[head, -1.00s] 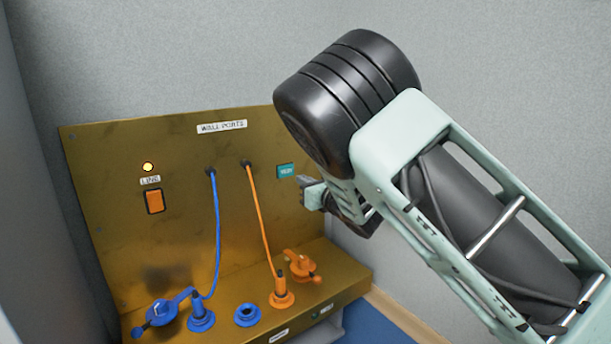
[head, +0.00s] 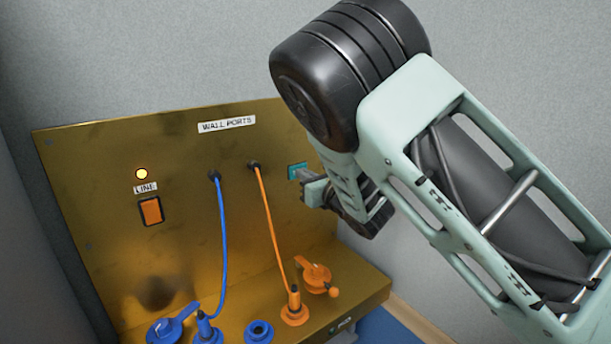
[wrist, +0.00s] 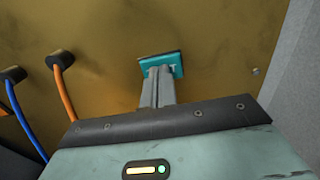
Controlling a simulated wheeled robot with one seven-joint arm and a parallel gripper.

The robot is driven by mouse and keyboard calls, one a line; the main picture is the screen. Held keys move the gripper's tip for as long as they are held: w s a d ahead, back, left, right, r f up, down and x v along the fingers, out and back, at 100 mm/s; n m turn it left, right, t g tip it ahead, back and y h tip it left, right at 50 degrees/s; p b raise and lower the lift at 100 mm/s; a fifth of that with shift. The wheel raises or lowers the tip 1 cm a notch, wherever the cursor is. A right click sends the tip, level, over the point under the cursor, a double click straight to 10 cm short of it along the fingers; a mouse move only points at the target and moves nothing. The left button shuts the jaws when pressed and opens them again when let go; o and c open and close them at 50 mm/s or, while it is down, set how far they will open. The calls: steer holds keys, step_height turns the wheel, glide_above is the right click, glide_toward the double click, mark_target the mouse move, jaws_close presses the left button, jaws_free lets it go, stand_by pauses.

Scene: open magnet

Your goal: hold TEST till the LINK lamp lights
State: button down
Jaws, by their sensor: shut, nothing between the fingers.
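The teal TEST button (head: 296,171) is on the right side of the brass panel, partly hidden behind my gripper (head: 308,188) in the head view. In the wrist view the button (wrist: 165,62) lies straight beyond my fingertips (wrist: 160,75), which overlap its lower part. My gripper is shut and empty. The tips are at the button or very close; I cannot tell whether they press it. A round lamp (head: 141,174) at the panel's left glows yellow. The small label under it looks like LINE or LINK; I cannot read it surely.
An orange switch (head: 151,211) is below the lamp. A blue cable (head: 221,245) and an orange cable (head: 267,215) hang from the panel to plugs on the ledge. An orange cap (head: 314,278) and an open blue port (head: 258,332) are there too.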

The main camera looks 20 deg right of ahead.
steer(key=shift+w+a+r+b, duration=0.2)
steer(key=shift+w+b, duration=0.45)
steer(key=shift+b, duration=0.1)
steer(key=shift+r, duration=0.1)
stand_by(1.5)
